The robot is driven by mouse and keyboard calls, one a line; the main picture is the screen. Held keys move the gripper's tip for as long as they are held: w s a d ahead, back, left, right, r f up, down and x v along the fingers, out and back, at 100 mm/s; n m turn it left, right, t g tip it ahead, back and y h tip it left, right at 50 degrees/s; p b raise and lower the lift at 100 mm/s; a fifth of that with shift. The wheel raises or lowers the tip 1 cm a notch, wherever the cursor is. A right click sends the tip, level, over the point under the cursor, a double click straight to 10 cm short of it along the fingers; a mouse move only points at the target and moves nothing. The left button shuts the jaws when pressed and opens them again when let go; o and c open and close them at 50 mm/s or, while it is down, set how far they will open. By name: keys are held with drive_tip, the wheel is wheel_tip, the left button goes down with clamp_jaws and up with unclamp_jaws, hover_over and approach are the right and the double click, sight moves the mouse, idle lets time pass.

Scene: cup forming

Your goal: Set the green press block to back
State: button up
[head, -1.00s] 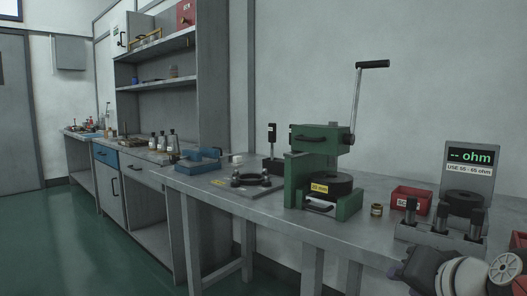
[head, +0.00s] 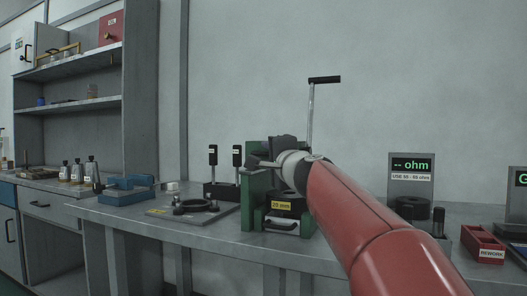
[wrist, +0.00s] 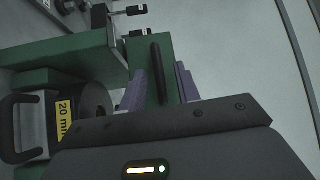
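The green press (head: 248,205) stands on the bench, with its lever upright behind my arm. Its green upper block is mostly hidden by my arm in the head view. In the wrist view the green block (wrist: 150,47) shows close up with its black bar handle (wrist: 158,70). My gripper (head: 254,162) is at the front of the block. In the wrist view its two purple-grey fingers (wrist: 160,84) stand apart, one on each side of the handle, with green visible in the gaps. Whether a finger touches the handle, I cannot tell.
A black die labelled 20 mm (head: 283,206) sits low in the press. A plate with a black ring (head: 195,207) and a blue fixture (head: 127,190) lie left. The ohm display (head: 411,168) and a red rework bin (head: 484,243) stand right.

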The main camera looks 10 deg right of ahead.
drive_tip(key=shift+w+a+r, duration=0.1)
drive_tip(key=shift+w+a, duration=0.1)
drive_tip(key=shift+w, duration=0.6)
clamp_jaws()
